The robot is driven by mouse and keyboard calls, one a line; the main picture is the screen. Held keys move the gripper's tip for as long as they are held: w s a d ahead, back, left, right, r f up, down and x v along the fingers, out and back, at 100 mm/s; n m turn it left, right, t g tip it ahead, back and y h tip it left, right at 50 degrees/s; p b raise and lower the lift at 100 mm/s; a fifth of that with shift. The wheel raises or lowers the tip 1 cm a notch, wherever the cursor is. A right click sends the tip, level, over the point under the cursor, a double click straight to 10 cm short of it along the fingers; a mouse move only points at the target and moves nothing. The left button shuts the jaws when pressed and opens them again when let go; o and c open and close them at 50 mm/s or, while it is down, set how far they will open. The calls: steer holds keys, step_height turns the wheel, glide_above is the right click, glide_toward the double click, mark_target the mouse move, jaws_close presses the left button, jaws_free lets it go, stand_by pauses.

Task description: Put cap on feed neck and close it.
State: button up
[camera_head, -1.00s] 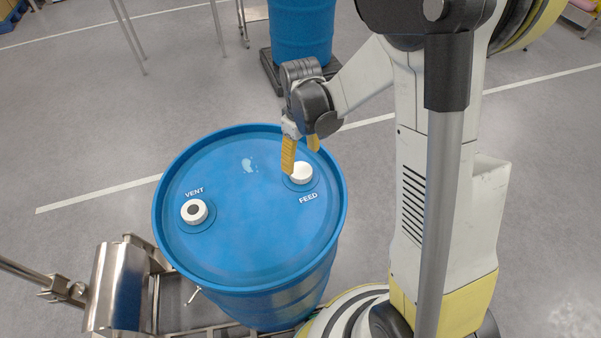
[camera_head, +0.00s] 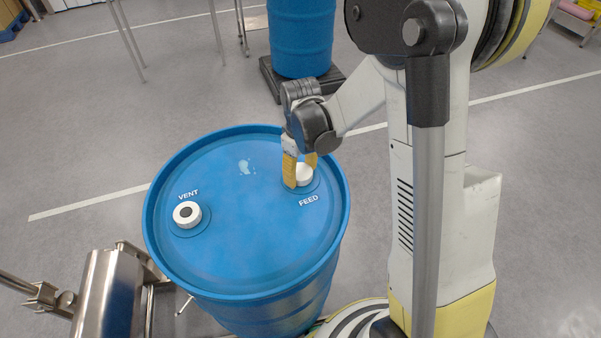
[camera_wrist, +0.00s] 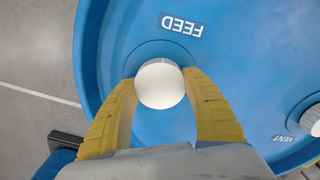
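A plain white round cap (camera_head: 304,174) sits at the feed neck, by the FEED label on the blue drum's lid (camera_head: 235,225). It covers the neck, so I cannot see the thread or how tightly the cap sits. My gripper (camera_head: 300,174) reaches down from above, with one yellow finger on each side of the cap. In the wrist view the cap (camera_wrist: 160,85) lies between the two fingertips (camera_wrist: 159,78), which appear to touch its sides.
The vent neck (camera_head: 187,214), white with a dark centre, stands on the lid's left side. A metal frame (camera_head: 108,295) is at the lower left. Another blue drum (camera_head: 301,40) stands behind on a dark base. The middle of the lid is clear.

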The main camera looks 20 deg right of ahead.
mark_target(301, 172)
steer(key=o, duration=1.4)
step_height(301, 172, up, 12)
steer(key=s+r+m+t, duration=0.2)
steer(key=s, duration=0.3)
steer(key=s+r+m+t, duration=0.2)
steer(key=s, duration=0.3)
steer(key=s+r+m+t, duration=0.1)
steer(key=s+r+t, duration=0.2)
steer(key=s, duration=0.2)
steer(key=shift+m, duration=0.4)
